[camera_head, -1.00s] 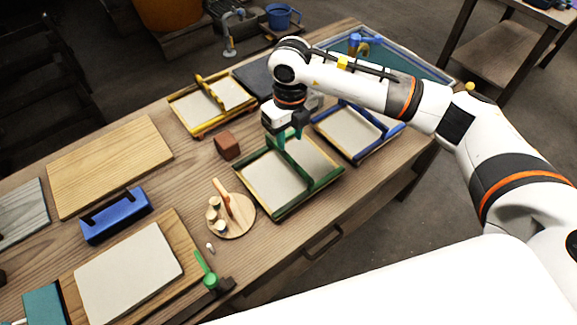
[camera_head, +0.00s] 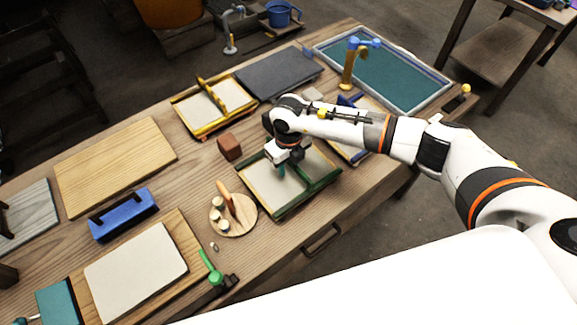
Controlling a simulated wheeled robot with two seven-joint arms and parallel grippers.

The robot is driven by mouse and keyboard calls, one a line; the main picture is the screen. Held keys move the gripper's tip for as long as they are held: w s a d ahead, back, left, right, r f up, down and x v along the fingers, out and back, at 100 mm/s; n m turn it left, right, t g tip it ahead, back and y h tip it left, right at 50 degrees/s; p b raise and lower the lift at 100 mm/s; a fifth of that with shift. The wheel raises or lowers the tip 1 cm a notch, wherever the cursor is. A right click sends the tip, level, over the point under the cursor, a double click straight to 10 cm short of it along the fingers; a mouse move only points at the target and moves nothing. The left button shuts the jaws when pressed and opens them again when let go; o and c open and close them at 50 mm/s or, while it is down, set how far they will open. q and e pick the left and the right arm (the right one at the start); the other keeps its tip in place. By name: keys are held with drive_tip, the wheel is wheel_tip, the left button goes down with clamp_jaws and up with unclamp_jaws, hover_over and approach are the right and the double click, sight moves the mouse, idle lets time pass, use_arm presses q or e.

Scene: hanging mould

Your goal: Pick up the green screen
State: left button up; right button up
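The green screen (camera_head: 320,184) lies on the wooden table, a pale mesh in a dark green frame with a green bar across its middle. My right gripper (camera_head: 281,170) points down over the middle of this screen, at its crossbar. The gripper and wrist hide part of the bar and mesh. I cannot tell whether the fingers are closed on the bar. The screen appears to rest flat on the table. My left gripper is not in view.
A yellow screen (camera_head: 214,106) and a brown block (camera_head: 229,147) lie behind. A blue screen (camera_head: 345,152) is partly hidden by my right arm. A round board (camera_head: 240,222) with small pieces sits close left. A water-coloured vat (camera_head: 400,80) stands at the back right.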

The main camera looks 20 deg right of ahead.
drive_tip(key=shift+c, duration=0.6)
clamp_jaws()
drive_tip(key=shift+r, duration=0.1)
